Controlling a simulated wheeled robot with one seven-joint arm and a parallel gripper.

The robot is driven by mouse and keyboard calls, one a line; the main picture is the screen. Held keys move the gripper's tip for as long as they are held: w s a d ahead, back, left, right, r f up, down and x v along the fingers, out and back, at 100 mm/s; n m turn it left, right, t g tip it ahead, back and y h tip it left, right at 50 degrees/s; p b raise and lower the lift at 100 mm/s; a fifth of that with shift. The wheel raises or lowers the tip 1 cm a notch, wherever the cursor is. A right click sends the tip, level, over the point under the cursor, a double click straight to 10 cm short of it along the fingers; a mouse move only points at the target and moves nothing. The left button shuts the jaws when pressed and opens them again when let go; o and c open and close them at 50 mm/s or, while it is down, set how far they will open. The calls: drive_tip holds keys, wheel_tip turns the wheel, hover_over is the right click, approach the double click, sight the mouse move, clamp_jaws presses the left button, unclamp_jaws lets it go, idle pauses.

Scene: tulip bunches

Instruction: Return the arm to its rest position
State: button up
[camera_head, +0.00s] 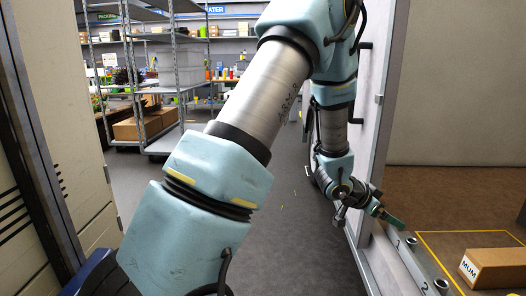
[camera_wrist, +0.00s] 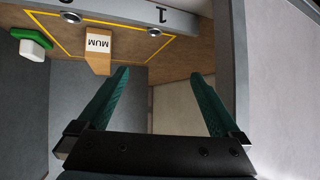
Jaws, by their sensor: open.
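My arm reaches from the lower left of the head view up over the top and back down at right. My gripper (camera_head: 392,219) is beside the numbered rail in the head view. In the wrist view my gripper (camera_wrist: 161,73) shows two green fingers spread apart with nothing between them. No tulip bunch can be made out in either view.
A cardboard box marked MUM (camera_head: 489,268) sits by a yellow floor outline at right; the box also shows in the wrist view (camera_wrist: 98,64). A grey rail (camera_head: 418,266) bears numbers 1 and 2. Metal shelves (camera_head: 177,75) stand behind.

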drive_tip(key=w+a+r+n+t+y+p, duration=0.1)
drive_tip(key=w+a+r+n+y+p, duration=0.15)
drive_tip(key=a, duration=0.55)
drive_tip(key=w+a+r+n+t+y+p, duration=0.1)
drive_tip(key=a+r+n+y, duration=0.15)
drive_tip(key=a, duration=0.55)
drive_tip(key=w+a+r+n+t+y+p, duration=0.15)
drive_tip(key=a+r, duration=0.25)
drive_tip(key=a, duration=0.4)
drive_tip(key=s+a+r+n+g+y+p, duration=0.2)
drive_tip(key=s+a+r+n, duration=0.1)
drive_tip(key=s+a, duration=0.4)
drive_tip(key=s+a+r+n+g+y+p, duration=0.1)
drive_tip(key=s+a+r+n+g+p, duration=0.1)
drive_tip(key=s+a, duration=0.4)
drive_tip(key=a+r+n+g, duration=0.1)
drive_tip(key=a+n, duration=0.1)
drive_tip(key=a, duration=0.1)
drive_tip(key=shift+s+y, duration=0.35)
drive_tip(key=shift+s, duration=0.05)
